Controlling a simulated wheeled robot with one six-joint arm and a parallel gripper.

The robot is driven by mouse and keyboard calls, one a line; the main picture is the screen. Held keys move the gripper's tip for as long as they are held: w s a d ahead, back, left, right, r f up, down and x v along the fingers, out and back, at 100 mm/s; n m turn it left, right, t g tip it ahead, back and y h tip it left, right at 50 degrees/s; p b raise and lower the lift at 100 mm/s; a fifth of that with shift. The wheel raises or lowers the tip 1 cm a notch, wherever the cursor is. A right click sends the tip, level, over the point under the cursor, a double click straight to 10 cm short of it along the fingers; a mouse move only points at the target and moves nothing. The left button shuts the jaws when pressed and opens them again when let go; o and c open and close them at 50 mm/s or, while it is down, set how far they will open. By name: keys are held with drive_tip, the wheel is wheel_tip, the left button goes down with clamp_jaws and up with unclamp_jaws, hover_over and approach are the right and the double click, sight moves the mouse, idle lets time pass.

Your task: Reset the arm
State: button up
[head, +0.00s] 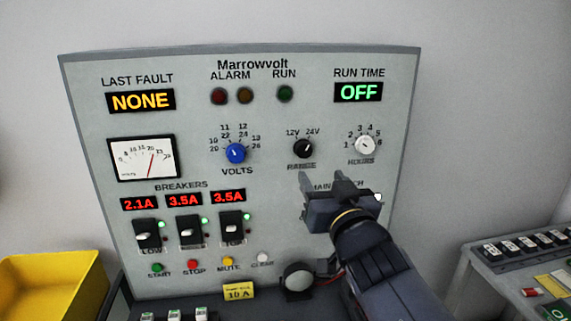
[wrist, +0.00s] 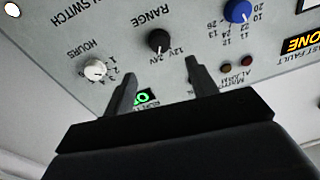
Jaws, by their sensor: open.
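My gripper (head: 322,186) is open and empty in front of the lower right of the grey Marrowvolt panel (head: 270,185), partly hiding the main switch label and what lies under it. In the wrist view my gripper (wrist: 158,82) shows two dark fingers spread apart, with the panel upside down beyond them. The black range knob (head: 303,148) is just above the fingers in the head view. It also shows in the wrist view (wrist: 159,40). The white hours knob (head: 365,145) and blue volts knob (head: 236,153) are clear of the gripper.
Three breakers, the middle one (head: 190,229) among them, sit at lower left under red readouts. A yellow bin (head: 58,285) stands at the left. A bench with a row of switches (head: 520,245) is at the right. The run time display (head: 358,92) reads OFF.

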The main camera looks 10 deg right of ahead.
sight(305, 151)
drive_tip(key=w, duration=0.7)
drive_tip(key=w+r, duration=0.1)
drive_tip(key=w, duration=0.2)
drive_tip(key=shift+w+a+p, duration=0.2)
drive_tip(key=shift+a+p, duration=0.05)
drive_tip(key=shift+p, duration=0.1)
drive_tip(key=shift+s, duration=0.1)
drive_tip(key=s, duration=1.1)
drive_tip(key=w, duration=1.1)
drive_tip(key=shift+w, duration=0.25)
drive_tip(key=n+p, duration=0.2)
drive_tip(key=n, duration=0.1)
drive_tip(key=shift+s+r+n, duration=0.2)
drive_tip(key=shift+n, duration=0.1)
drive_tip(key=n+p, duration=0.1)
drive_tip(key=n, duration=0.1)
drive_tip(key=n+p, duration=0.1)
drive_tip(key=n, duration=0.1)
drive_tip(key=shift+n+g+y, duration=0.3)
drive_tip(key=shift+n, duration=0.1)
drive_tip(key=n+p, duration=0.2)
drive_tip(key=n, duration=0.2)
drive_tip(key=shift+s+f, duration=0.1)
drive_tip(key=shift+s, duration=0.1)
drive_tip(key=shift+s+d, duration=0.15)
drive_tip(key=shift+s, duration=0.75)
